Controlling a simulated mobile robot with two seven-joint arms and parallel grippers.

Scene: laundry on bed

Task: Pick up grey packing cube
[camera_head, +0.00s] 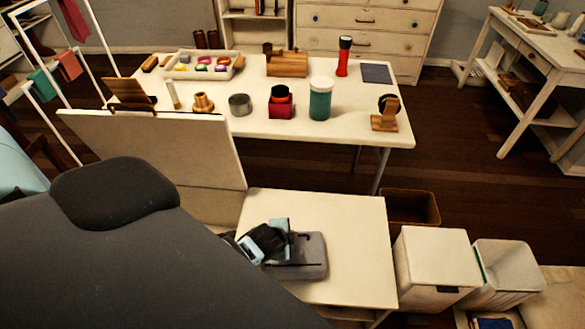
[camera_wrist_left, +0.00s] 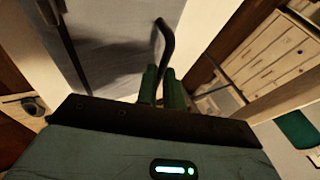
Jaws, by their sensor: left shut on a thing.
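The grey packing cube (camera_head: 313,262) lies flat at the white low table top in the head view; I cannot tell whether it touches the top. My left gripper (camera_head: 291,240), black and light blue, is over its far left part and hides some of it. In the left wrist view the gripper (camera_wrist_left: 161,88) is shut on the cube's black loop handle (camera_wrist_left: 166,45), which stands up between the two fingers. The cube's grey face (camera_wrist_left: 105,45) fills the upper left there. My right gripper is not in view.
The low table's top (camera_head: 350,225) is clear around the cube. A white upright panel (camera_head: 170,150) stands at its left. Behind is a long table (camera_head: 350,125) with jars and boxes. A white lidded bin (camera_head: 432,258) and an open bin (camera_head: 507,265) stand at right.

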